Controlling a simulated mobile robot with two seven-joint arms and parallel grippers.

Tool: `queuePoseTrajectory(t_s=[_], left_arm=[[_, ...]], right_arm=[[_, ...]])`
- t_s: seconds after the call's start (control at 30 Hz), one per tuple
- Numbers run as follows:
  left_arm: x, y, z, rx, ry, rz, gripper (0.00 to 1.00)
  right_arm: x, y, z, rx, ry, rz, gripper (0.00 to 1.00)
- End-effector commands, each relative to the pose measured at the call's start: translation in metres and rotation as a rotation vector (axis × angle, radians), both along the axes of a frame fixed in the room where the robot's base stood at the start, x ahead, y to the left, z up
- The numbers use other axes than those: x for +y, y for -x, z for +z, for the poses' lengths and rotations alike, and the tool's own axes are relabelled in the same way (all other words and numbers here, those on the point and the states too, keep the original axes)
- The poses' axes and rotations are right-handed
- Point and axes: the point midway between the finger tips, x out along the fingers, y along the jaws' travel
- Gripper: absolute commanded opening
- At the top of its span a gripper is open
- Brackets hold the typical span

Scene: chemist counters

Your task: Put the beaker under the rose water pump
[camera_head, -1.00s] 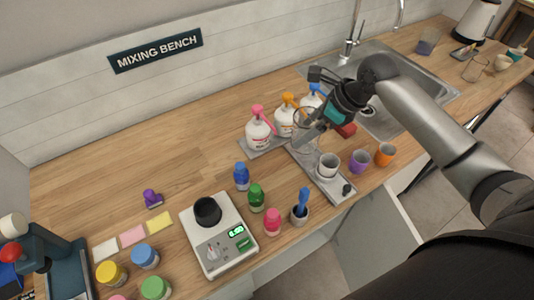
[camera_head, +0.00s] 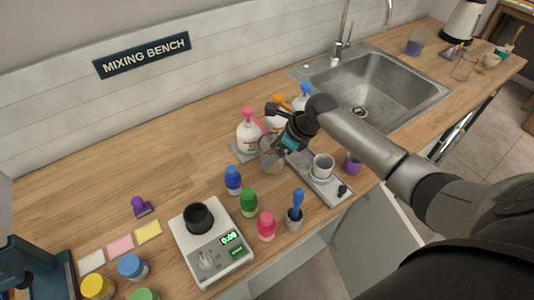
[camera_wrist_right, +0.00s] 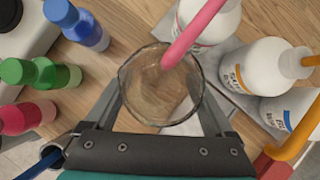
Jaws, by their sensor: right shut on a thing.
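My right gripper (camera_head: 276,153) is shut on a clear glass beaker (camera_wrist_right: 150,98), its fingers on either side of the glass. The beaker is upright and looks empty. In the head view the beaker (camera_head: 270,152) is just in front of the white bottle with the pink pump (camera_head: 248,135). In the right wrist view the pink spout (camera_wrist_right: 192,32) reaches over the beaker's opening. I cannot tell whether the beaker's base touches anything. The bottle with the orange pump (camera_wrist_right: 262,68) and the one with the blue pump (camera_head: 304,96) stand beside it. The pink-pump bottle's label is unreadable.
A metal tray (camera_head: 328,189) with a white cup (camera_head: 321,167) lies right of the beaker. Blue (camera_head: 233,181), green (camera_head: 249,202) and pink (camera_head: 266,226) small bottles stand left and in front. A scale (camera_head: 218,259) is at front left, a sink (camera_head: 400,85) at right.

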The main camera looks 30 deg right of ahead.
Motion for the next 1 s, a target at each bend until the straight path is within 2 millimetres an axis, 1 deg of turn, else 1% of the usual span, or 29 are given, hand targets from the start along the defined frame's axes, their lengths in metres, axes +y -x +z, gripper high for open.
queuePoseTrajectory(t_s=[0.03, 0.1, 0.2, 0.47, 0.63, 0.67, 0.73, 0.77, 1.0], left_arm=[[0.0, 0.0, -0.001, 0.0, 0.0, 0.0, 0.44], [0.0, 0.0, -0.002, 0.0, 0.0, 0.0, 0.44], [0.0, 0.0, -0.005, -0.001, 0.0, 0.0, 0.44], [0.0, 0.0, -0.004, -0.001, 0.0, 0.0, 0.44], [0.0, 0.0, -0.002, -0.001, 0.0, 0.0, 0.44], [0.0, 0.0, -0.003, -0.001, 0.0, 0.0, 0.44], [0.0, 0.0, -0.003, -0.001, 0.0, 0.0, 0.44], [0.0, 0.0, -0.003, -0.001, 0.0, 0.0, 0.44], [0.0, 0.0, -0.003, -0.001, 0.0, 0.001, 0.44]], right_arm=[[0.006, -0.007, 0.001, -0.003, -0.003, 0.001, 0.2], [0.011, -0.013, 0.001, -0.002, 0.0, 0.0, 0.2], [0.01, -0.01, -0.011, 0.002, 0.002, 0.0, 0.2], [0.009, -0.011, -0.011, -0.001, 0.002, 0.0, 0.2], [0.01, -0.011, -0.015, -0.002, 0.0, 0.0, 0.2], [0.01, -0.011, -0.015, -0.001, 0.001, 0.001, 0.91], [0.01, -0.01, -0.015, -0.001, 0.001, 0.001, 0.99], [0.01, -0.01, -0.015, -0.001, 0.001, 0.001, 1.0], [0.009, -0.01, -0.015, -0.001, 0.001, 0.001, 1.0]])
